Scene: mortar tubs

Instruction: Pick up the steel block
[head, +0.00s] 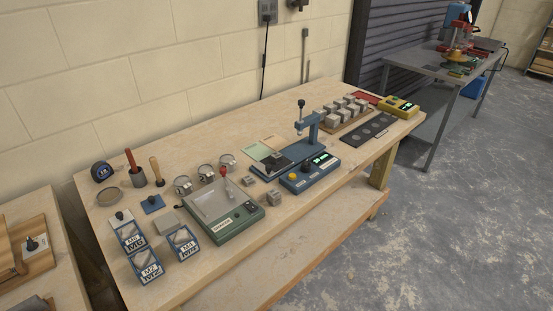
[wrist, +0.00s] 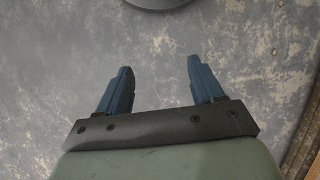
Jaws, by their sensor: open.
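Several pieces in the head view could be the steel block, and I cannot tell which one it is. A small grey cube (head: 275,198) sits near the bench's front edge, right of the green device. A smaller grey piece (head: 249,181) lies behind it. A flat grey block (head: 167,222) is among the blue labelled tubs (head: 183,243). My gripper (wrist: 160,70) shows only in the wrist view. Its two blue fingers are apart with nothing between them, above the bare concrete floor. No block shows in the wrist view.
The wooden bench (head: 170,290) also holds a green device (head: 222,210), a blue press (head: 309,172), a board of several grey cubes (head: 345,110), a yellow device (head: 398,106) and a dark plate (head: 366,130). Handled tools (head: 156,170) stand at the back left.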

